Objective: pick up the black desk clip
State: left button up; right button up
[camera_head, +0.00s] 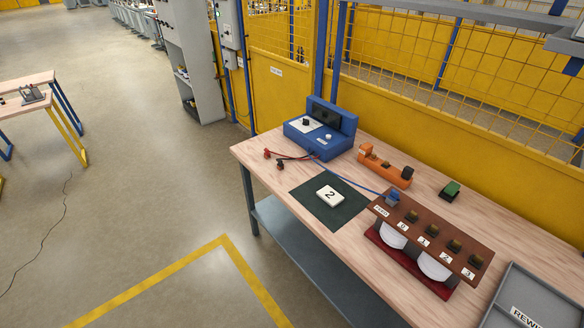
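A small black clip (280,165) lies on the wooden table (250,150) near its front left corner, at the end of a thin lead. A red clip (267,154) lies just beside it, on a red lead. Both leads run right to the blue device (320,132). The black clip is small in the picture, so its jaws cannot be made out. Neither of my grippers shows in the head view.
A dark green mat (305,205) with a white block marked 2 (330,195) lies right of the clips. Further right are an orange fixture (385,166), a brown sloped board (430,238), a green-topped block (450,190) and a grey tray (540,295). A yellow fence stands behind.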

aim_at(280, 164)
jog(key=i+j+z, duration=0.1)
jog(key=i+j, duration=0.3)
jog(key=j, duration=0.25)
jog(key=i+j+z, duration=0.15)
jog(key=i+j, duration=0.2)
jog(key=j, duration=0.3)
jog(key=z, duration=0.05)
